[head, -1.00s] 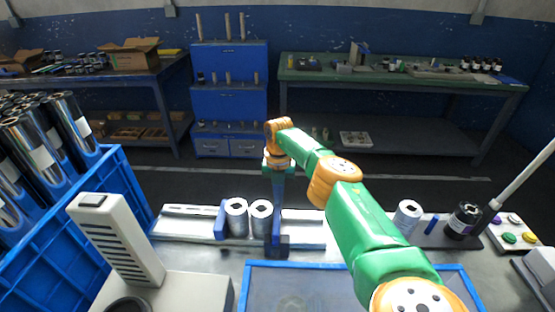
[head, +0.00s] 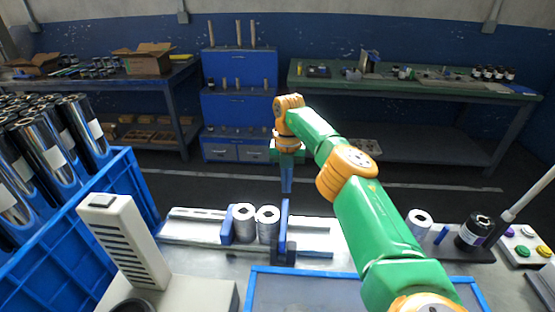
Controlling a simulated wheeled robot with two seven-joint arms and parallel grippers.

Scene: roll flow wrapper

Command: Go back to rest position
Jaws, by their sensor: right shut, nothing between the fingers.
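My right arm, green with orange joints, reaches in from the lower right in the head view. My right gripper (head: 287,184) points down and is shut with nothing in it. It hangs beyond the bench, behind the rail fixture (head: 185,231). Two silver rolls (head: 267,225) stand side by side on the fixture, between a blue block (head: 226,227) on the left and a blue upright plate (head: 284,228) on the right. The gripper is apart from the rolls. My left gripper is not in view.
A blue crate (head: 131,195) of shiny rolls stands at left, behind a white device (head: 122,240). A blue-framed panel (head: 310,288) lies in front. A silver roll (head: 419,223), a dark bottle (head: 474,232) and a button box (head: 523,245) stand at right. Dark floor lies beyond.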

